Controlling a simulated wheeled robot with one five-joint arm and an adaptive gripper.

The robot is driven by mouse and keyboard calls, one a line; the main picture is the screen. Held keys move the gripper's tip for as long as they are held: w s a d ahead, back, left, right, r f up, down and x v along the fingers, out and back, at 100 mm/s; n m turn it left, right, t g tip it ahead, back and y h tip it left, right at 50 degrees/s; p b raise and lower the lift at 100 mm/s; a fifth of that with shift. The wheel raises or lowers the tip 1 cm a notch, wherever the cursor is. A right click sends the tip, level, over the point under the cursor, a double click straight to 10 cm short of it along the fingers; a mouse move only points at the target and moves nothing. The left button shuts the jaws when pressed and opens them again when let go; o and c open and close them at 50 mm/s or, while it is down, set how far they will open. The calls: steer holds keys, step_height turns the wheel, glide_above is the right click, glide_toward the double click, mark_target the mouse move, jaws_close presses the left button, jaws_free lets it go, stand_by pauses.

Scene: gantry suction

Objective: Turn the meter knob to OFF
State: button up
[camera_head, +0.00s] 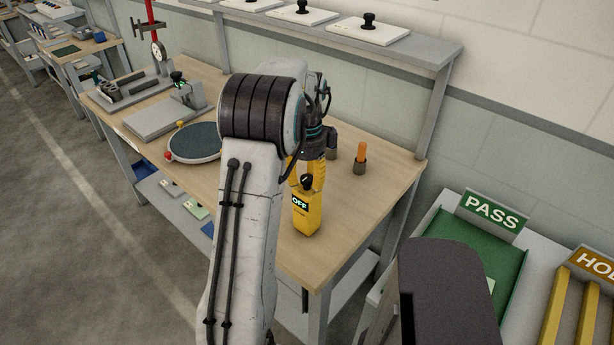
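The yellow meter (308,217) stands upright on the wooden workbench (365,205), near its front right corner. Its small dark display (300,202) reads OFF. A black knob (307,182) sits at the top of the meter. My gripper (307,178) points down over the meter, with its yellow fingers apart on either side of the knob. I cannot tell whether the fingers touch the knob. My arm hides part of the bench and part of the gripper.
An orange-topped item in a dark holder (360,158) stands right of my gripper. A round dark plate (195,142) and a grey fixture (165,119) lie to the left. A green PASS tray (465,250) and a HOLD rack (580,300) stand at right.

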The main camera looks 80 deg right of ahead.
mark_target(307, 178)
steer(key=shift+o, duration=1.4)
steer(key=shift+r, duration=0.1)
steer(key=shift+r, duration=0.1)
step_height(307, 178, up, 12)
